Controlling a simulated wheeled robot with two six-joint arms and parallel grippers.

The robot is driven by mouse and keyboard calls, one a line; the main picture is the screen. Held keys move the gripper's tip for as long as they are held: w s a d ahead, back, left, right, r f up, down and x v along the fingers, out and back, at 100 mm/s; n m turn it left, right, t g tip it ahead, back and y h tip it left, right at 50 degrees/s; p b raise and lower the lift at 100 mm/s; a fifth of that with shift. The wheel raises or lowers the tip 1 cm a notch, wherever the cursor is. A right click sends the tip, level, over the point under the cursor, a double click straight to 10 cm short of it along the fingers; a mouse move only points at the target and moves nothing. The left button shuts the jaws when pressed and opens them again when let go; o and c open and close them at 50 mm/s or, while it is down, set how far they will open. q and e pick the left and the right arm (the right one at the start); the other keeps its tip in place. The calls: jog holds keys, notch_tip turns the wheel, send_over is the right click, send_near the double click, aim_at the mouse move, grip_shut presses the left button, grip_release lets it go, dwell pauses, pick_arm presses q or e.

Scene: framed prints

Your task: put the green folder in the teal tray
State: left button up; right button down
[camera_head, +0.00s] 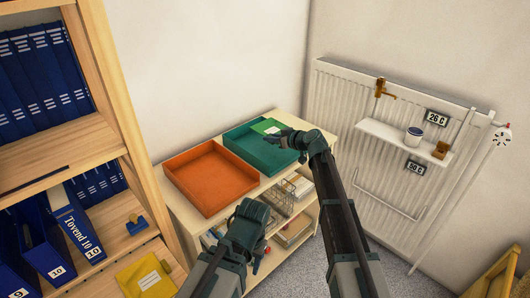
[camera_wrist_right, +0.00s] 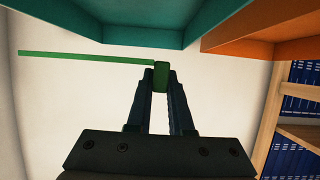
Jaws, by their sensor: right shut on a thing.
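The green folder (camera_head: 267,126) shows at the back of the teal tray (camera_head: 245,138) in the head view, partly hidden by my right gripper (camera_head: 285,138). In the right wrist view the folder (camera_wrist_right: 90,55) is seen edge-on. My right gripper (camera_wrist_right: 160,85) is shut on its near edge there. A gap of bare wall shows between the folder and the teal tray (camera_wrist_right: 110,22), so the folder is held clear of it. My left gripper (camera_head: 252,212) is in front of the orange tray; its fingers are not clear.
The orange tray (camera_head: 208,182) sits left of the teal one on a wooden shelf unit (camera_head: 175,203). A bookcase (camera_head: 125,110) with blue binders (camera_head: 40,80) stands at the left. A white radiator (camera_head: 345,100) with a small shelf is on the right wall.

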aim_at(268, 163)
jog(key=shift+w+a+f, duration=0.1)
jog(key=shift+w+a, duration=0.1)
jog(key=shift+a, duration=0.35)
notch_tip(268, 163, down, 10)
jog(key=b, duration=1)
jog(key=shift+f, duration=0.1)
jog(key=c, duration=0.8)
grip_release()
